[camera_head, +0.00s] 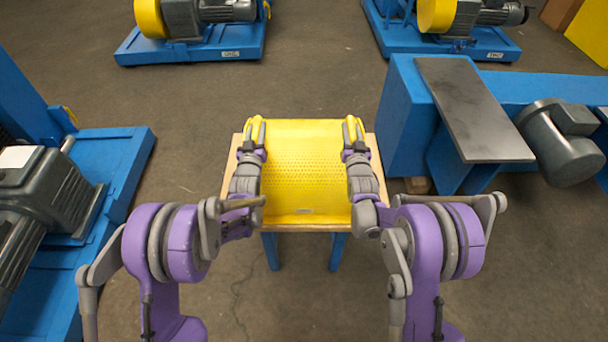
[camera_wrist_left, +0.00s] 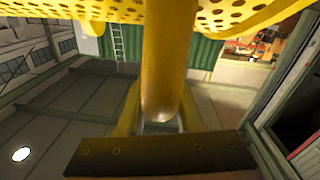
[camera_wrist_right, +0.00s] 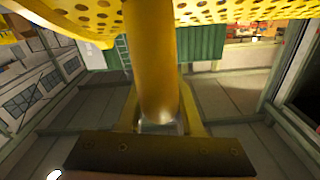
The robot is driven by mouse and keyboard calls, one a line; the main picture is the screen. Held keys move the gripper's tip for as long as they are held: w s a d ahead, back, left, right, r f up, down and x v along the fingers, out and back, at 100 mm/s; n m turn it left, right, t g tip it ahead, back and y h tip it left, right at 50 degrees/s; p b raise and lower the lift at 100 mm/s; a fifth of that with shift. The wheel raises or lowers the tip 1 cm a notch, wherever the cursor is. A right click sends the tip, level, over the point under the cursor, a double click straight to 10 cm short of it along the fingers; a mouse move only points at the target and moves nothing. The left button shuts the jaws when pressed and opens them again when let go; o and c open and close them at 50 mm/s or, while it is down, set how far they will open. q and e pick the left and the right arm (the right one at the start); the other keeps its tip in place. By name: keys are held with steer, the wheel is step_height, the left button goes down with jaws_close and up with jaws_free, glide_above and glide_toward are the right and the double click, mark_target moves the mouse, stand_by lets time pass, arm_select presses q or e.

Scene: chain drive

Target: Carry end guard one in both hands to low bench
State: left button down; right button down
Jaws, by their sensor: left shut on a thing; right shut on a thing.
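End guard one is a yellow perforated sheet cover (camera_head: 303,170) in the middle of the head view. It is over the low bench (camera_head: 232,165), which has a pale wooden top and blue legs; I cannot tell whether they touch. My left gripper (camera_head: 254,130) is shut on the yellow handle at the guard's left side. My right gripper (camera_head: 352,130) is shut on the handle at its right side. In the left wrist view a yellow bar (camera_wrist_left: 168,60) runs between the fingers, with the perforated sheet above. The right wrist view shows a similar bar (camera_wrist_right: 152,60).
A blue frame with a grey plate (camera_head: 470,105) and grey motor (camera_head: 562,145) stands close on the right. A blue machine base (camera_head: 125,165) is on the left. Two blue-based machines with yellow guards (camera_head: 150,18) (camera_head: 436,14) stand at the back. The floor between is clear.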

arm_select(q)
steer(key=c, duration=0.6)
jaws_free()
arm_select(e)
steer(key=c, duration=0.6)
jaws_free()
arm_select(q)
steer(key=shift+o, duration=0.2)
arm_select(e)
steer(key=shift+o, duration=0.2)
arm_select(q)
steer(key=shift+s, duration=0.1)
arm_select(e)
steer(key=shift+s, duration=0.2)
arm_select(q)
steer(key=s, duration=1.2)
steer(key=shift+a, duration=0.25)
arm_select(e)
steer(key=s, duration=1.1)
steer(key=shift+s+d, duration=0.2)
steer(key=shift+s, duration=0.2)
